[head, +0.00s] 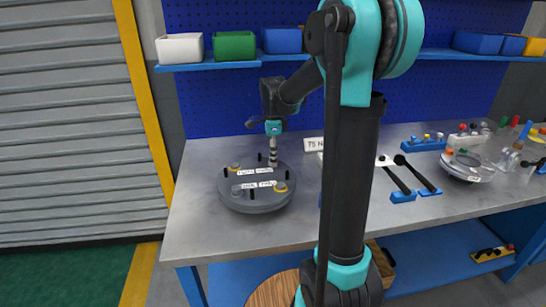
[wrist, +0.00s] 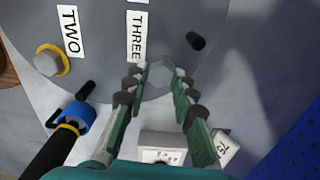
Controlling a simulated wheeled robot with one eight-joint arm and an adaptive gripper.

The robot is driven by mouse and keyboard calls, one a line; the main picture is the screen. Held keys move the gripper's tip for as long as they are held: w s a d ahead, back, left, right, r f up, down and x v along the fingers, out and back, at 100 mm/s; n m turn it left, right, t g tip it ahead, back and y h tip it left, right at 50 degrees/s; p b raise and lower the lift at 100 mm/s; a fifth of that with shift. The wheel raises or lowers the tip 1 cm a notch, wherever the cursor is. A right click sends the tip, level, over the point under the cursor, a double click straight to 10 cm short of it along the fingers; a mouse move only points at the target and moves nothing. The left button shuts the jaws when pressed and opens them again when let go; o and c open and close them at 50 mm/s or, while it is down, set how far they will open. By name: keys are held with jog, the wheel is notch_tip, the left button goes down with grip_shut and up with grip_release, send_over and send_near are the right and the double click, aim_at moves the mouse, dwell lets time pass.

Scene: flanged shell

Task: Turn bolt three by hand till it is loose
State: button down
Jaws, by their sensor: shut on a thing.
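The round grey flanged shell (head: 257,198) lies on the metal bench; its face also fills the upper part of the wrist view (wrist: 100,25). It carries dark studs and white labels, one reading THREE (wrist: 136,38) and one reading TWO (wrist: 68,32). My gripper (head: 273,160) points down at the far rim of the shell. In the wrist view its green-padded fingers (wrist: 158,78) are shut on bolt three (wrist: 158,72), a grey hex shape beside the THREE label. The fingers partly hide it. Bolt two (wrist: 48,60) sits on a yellow washer, apart from my gripper.
A blue and black tool (wrist: 72,122) lies near the shell. A small white box (wrist: 162,147) and a label plate (wrist: 226,145) stand close by. Black-handled tools (head: 405,180) and another round part (head: 468,167) are at the right. The bench left of the shell is clear.

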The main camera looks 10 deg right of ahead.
jog(key=n, duration=0.3)
jog(key=shift+n, duration=0.4)
jog(key=n, duration=0.3)
jog(key=shift+n, duration=0.3)
jog(key=n, duration=1.2)
jog(key=shift+n, duration=0.3)
jog(key=n, duration=0.3)
jog(key=shift+n, duration=0.4)
jog(key=n, duration=0.3)
jog(key=shift+n, duration=2.1)
